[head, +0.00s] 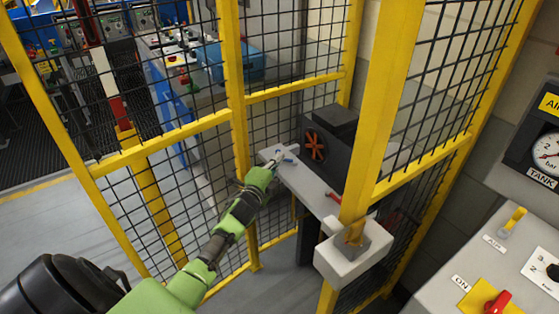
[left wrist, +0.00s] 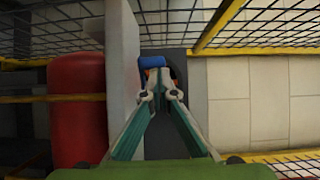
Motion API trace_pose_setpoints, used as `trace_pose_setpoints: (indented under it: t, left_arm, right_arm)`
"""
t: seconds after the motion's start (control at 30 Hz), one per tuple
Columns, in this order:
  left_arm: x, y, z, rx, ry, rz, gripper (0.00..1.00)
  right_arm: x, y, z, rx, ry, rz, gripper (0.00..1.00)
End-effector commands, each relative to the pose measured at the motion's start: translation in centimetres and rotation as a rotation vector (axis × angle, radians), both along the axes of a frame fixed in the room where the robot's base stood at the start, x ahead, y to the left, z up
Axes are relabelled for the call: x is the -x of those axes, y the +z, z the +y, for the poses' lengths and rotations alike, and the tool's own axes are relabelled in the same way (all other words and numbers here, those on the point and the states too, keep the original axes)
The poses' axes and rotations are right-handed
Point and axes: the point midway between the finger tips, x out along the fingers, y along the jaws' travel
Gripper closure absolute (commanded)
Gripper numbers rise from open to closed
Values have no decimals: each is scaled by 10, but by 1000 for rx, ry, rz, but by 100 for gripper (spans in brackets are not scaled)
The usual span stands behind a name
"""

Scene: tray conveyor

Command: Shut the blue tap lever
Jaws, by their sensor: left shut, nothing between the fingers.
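The blue tap lever shows in the left wrist view as a short blue piece (left wrist: 151,61) just beyond my fingertips. In the head view it is tiny and partly hidden at the tip of my left gripper (head: 275,162). In the left wrist view my left gripper (left wrist: 159,88) is shut with its fingertips together and nothing between them. The fingertips are close below the lever in the picture; I cannot tell whether they touch it. My right gripper is not in view.
A yellow-framed mesh fence (head: 237,85) stands around my left arm. A dark machine with an orange wheel (head: 315,145) sits on the grey ledge (head: 310,190). A red cylinder (left wrist: 76,110) stands left in the wrist view. A control panel (head: 455,258) is at right.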

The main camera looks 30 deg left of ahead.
Motion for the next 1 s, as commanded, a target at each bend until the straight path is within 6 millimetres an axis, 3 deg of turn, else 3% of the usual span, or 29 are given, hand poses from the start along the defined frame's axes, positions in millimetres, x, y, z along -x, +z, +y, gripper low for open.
trace_pose_setpoints:
  t: [0.33, 1.0]
  left_arm:
    - [-9, -1, 14, -10, -217, 4, 100]
    - [-29, 0, 22, 0, -216, -1, 100]
  right_arm:
    - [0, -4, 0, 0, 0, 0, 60]
    - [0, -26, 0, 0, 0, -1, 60]
